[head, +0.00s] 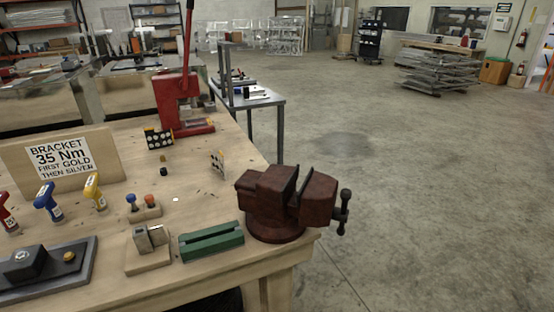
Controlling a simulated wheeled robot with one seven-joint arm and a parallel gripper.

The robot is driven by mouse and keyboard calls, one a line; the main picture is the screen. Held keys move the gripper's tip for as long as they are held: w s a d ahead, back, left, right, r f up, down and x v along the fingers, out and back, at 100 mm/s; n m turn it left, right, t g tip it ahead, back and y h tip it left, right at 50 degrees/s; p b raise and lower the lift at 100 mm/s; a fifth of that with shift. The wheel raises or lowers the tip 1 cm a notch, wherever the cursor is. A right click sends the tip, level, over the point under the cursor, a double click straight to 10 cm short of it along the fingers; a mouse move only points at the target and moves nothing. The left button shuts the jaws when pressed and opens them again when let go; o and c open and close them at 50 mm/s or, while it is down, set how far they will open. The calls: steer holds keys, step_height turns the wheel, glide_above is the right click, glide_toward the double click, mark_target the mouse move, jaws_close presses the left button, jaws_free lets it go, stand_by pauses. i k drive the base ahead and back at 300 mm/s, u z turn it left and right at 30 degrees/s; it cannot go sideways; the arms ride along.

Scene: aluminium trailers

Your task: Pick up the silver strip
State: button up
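No separate flat strip stands out clearly. The likeliest silver strip (157,236) is a small silver-grey metal piece, upright beside a second greyish piece (142,240) on a small wooden block (147,261) near the bench's front edge. I cannot tell whether the two pieces touch. My gripper is not in view.
A green slotted block (211,241) and a dark red vise (287,203) stand to the right on the wooden bench (187,190). Coloured-handled tools (95,190), a dark fixture plate (45,270) and a sign reading "first gold then silver" (60,158) are to the left. Open floor lies right.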

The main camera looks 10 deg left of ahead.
mark_target(220, 156)
steer(key=z, duration=1.35)
steer(key=i, duration=2)
steer(key=u, duration=3.2)
steer(key=i, duration=0.4)
steer(key=u, duration=0.2)
